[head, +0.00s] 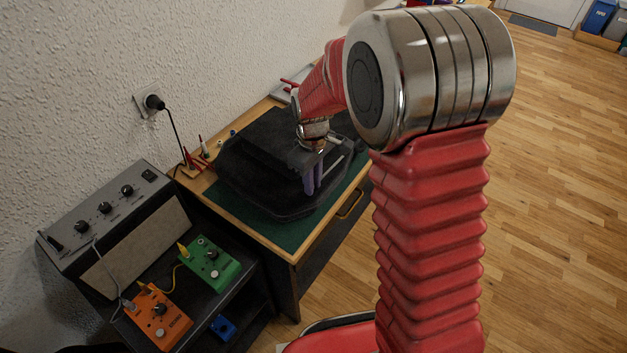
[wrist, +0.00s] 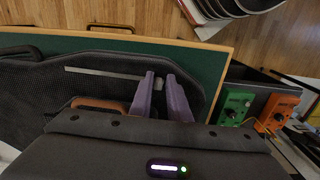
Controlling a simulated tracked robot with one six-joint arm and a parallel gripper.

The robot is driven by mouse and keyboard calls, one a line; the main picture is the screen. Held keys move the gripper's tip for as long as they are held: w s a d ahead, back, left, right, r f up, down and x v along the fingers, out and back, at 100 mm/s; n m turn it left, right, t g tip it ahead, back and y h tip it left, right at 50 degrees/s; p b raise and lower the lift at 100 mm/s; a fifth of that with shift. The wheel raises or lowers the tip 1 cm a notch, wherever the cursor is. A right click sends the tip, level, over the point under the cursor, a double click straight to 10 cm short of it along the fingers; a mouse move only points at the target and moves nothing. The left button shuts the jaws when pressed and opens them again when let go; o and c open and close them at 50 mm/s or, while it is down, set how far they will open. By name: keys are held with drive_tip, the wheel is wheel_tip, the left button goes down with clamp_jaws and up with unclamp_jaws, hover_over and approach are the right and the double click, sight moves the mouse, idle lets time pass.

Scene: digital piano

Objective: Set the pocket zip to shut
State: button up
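A black case or gig bag (head: 265,155) lies on the desk; it also fills much of the wrist view (wrist: 50,95). A pale zip line (wrist: 100,73) runs along its pocket, from the left to near my fingers. My gripper (head: 313,186) is over the bag's right part, its purple fingers pointing down. In the wrist view the fingertips (wrist: 160,76) stand a little apart at the right end of the pale line. A small greyish piece, perhaps the zip pull, shows in the gap; I cannot tell if the fingers touch it.
The bag lies on a green mat (head: 230,212) on a wooden desk with a drawer. A green pedal (head: 209,264) and an orange pedal (head: 158,317) stand on a lower dark stand at the left, beside a grey amplifier (head: 105,215). Wooden floor (head: 560,200) is clear at right.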

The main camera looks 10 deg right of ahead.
drive_tip(key=o, duration=0.3)
drive_tip(key=shift+r, duration=0.1)
wheel_tip(320, 180, up, 14)
drive_tip(key=shift+f, duration=0.25)
idle(0.4)
drive_tip(key=shift+w, duration=0.1)
idle(0.4)
drive_tip(key=s+d+r+m+t, duration=0.1)
drive_tip(key=s+r+m+t, duration=0.1)
drive_tip(key=s, duration=0.5)
drive_tip(key=s+d+r+m+t, duration=0.1)
drive_tip(key=s+d+r+m, duration=0.1)
drive_tip(key=s, duration=0.6)
drive_tip(key=s+d+r+m+t, duration=0.2)
drive_tip(key=s+r+m, duration=0.2)
drive_tip(key=s, duration=0.4)
drive_tip(key=shift+d+m+t, duration=0.25)
drive_tip(key=shift+m+t, duration=0.05)
